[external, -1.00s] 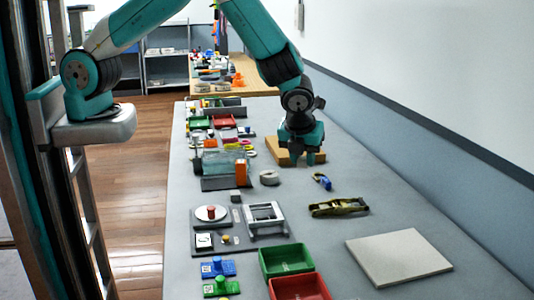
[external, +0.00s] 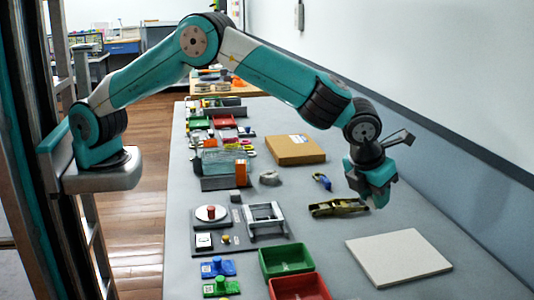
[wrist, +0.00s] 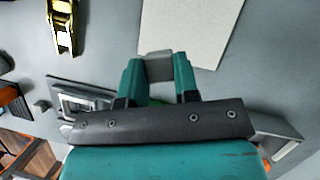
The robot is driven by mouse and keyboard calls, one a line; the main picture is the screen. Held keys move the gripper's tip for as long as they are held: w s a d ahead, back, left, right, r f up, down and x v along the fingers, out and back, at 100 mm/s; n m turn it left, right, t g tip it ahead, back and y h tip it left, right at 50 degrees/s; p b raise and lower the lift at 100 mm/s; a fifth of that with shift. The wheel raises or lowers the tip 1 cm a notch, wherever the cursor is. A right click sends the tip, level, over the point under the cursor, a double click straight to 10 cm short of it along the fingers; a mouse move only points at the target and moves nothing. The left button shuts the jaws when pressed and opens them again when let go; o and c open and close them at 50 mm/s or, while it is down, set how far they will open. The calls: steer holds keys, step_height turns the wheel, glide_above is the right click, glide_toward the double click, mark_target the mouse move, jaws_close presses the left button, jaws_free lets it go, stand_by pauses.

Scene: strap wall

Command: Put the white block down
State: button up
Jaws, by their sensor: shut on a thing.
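My gripper (external: 378,197) is above the grey table, between the olive-gold strap buckle and the pale square board (external: 398,245), in the external view. In the external view the block is hidden or too small to make out. The board (wrist: 190,25) lies just beyond the block in the wrist view. The block's exact height above the table cannot be told.
The strap buckle (external: 338,207) lies left of my gripper, with a small blue item (external: 321,181) behind it. Green (external: 286,261) and red (external: 300,288) trays stand at the front. A cardboard box (external: 295,150) lies farther back. Bare table surrounds the board.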

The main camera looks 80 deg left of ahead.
mark_target(370, 249)
step_height(370, 249, down, 11)
steer(key=shift+f+p, duration=0.1)
steer(key=shift+p, duration=0.65)
steer(key=o, duration=0.8)
steer(key=shift+o, duration=0.4)
